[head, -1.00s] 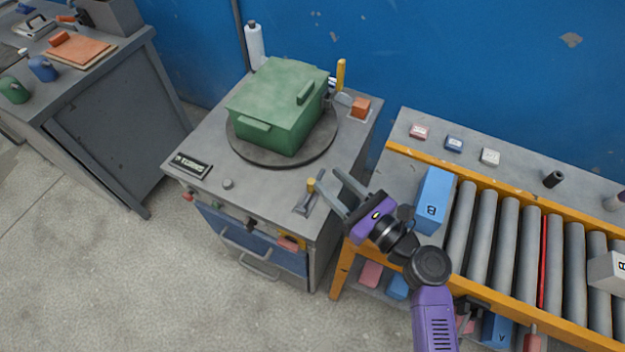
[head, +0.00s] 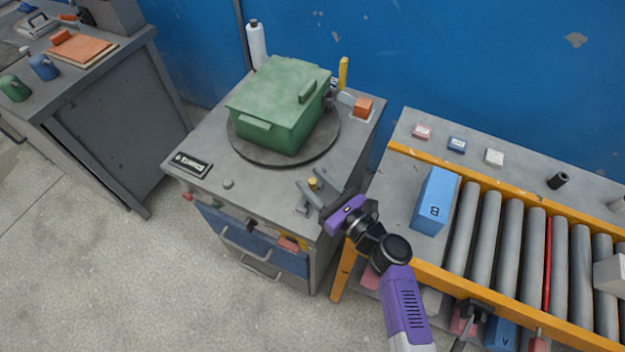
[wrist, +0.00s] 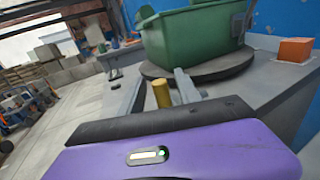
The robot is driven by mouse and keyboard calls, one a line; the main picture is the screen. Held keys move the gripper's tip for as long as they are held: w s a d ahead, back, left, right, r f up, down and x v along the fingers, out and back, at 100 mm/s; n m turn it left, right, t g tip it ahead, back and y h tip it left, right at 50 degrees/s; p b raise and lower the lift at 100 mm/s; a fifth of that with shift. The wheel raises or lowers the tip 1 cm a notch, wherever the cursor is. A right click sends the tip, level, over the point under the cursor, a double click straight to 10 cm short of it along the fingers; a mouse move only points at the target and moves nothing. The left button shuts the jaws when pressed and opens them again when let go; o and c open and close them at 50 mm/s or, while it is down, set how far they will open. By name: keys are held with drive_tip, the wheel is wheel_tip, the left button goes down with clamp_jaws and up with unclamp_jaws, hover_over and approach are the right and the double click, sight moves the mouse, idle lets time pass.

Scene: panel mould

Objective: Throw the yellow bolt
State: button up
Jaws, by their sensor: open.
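The yellow bolt (head: 312,184) is a short upright yellow cylinder at the right front of the grey cabinet top, on a small grey metal fitting (head: 302,207). In the wrist view the bolt (wrist: 161,94) stands between the two grey fingers. My gripper (head: 312,187) is open, its fingers on either side of the bolt. A gap shows between the bolt and each finger in the wrist view, so I see no firm grip. The purple gripper body hides the bolt's lower part in the wrist view.
A green lidded box (head: 275,115) sits on a dark round turntable (head: 240,148) behind the bolt. An orange block (head: 363,106) is at the back right corner.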

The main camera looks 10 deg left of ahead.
drive_tip(key=shift+w+a, duration=0.1)
drive_tip(key=shift+a, duration=0.05)
clamp_jaws()
idle(1.4)
